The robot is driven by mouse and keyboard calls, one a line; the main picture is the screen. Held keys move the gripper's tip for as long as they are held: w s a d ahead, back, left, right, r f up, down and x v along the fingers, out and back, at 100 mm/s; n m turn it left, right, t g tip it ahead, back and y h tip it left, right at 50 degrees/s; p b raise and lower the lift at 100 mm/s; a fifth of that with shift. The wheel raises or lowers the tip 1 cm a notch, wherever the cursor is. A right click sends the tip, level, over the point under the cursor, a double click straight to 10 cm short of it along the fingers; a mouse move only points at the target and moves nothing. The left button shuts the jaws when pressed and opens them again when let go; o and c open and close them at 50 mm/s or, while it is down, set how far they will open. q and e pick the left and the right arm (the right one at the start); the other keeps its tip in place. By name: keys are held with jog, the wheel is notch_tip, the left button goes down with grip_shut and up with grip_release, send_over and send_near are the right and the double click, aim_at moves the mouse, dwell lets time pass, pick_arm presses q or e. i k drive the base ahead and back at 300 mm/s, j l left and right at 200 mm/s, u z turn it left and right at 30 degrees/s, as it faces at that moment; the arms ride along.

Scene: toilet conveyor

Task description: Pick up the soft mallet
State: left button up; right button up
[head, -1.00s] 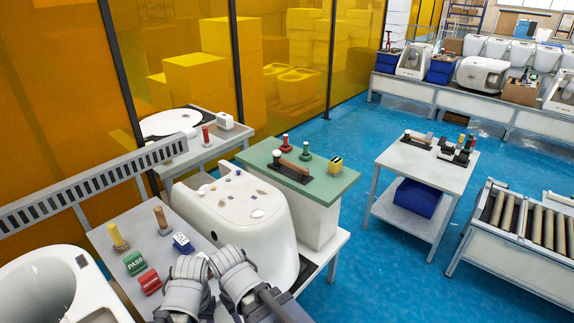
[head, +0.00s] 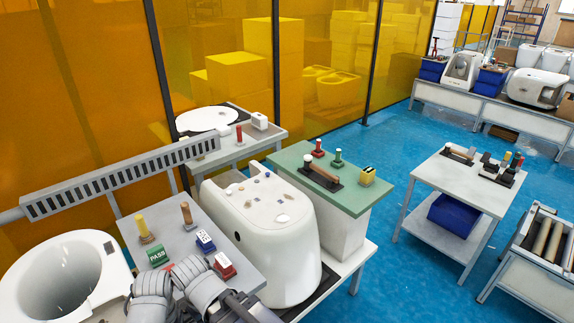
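A mallet-like tool with a wooden handle and a pale head (head: 319,174) lies on a dark holder on the green-topped table, right of centre in the head view. A similar wooden-handled tool (head: 459,153) lies on the grey cart farther right. At this size I cannot tell which of them is the soft mallet. My two grey arms show at the bottom edge, over the near end of the grey side table. My gripper fingers are not visible, and neither tool has an arm near it.
The grey side table (head: 228,220) holds a green PASS block (head: 158,255), a blue block (head: 205,241), a red block (head: 222,265) and upright handles. A white toilet body (head: 285,265) stands beside the green table (head: 350,200). A white bowl (head: 95,295) is at left. Blue floor is open around the cart (head: 480,190).

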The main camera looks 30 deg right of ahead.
aim_at(307, 166)
jog(key=l+u, duration=0.3)
jog(key=l, duration=0.25)
jog(key=l+u, duration=0.35)
jog(key=l, duration=0.7)
jog(key=k+l+u, duration=0.1)
jog(key=l, duration=0.4)
jog(key=l+u, duration=0.1)
jog(key=l, duration=0.4)
jog(key=k+l, duration=0.15)
jog(key=l, duration=0.35)
jog(key=l+u, duration=0.1)
jog(key=l, duration=0.8)
jog(key=i+l, duration=0.1)
jog(key=l, duration=0.3)
jog(key=i, duration=0.2)
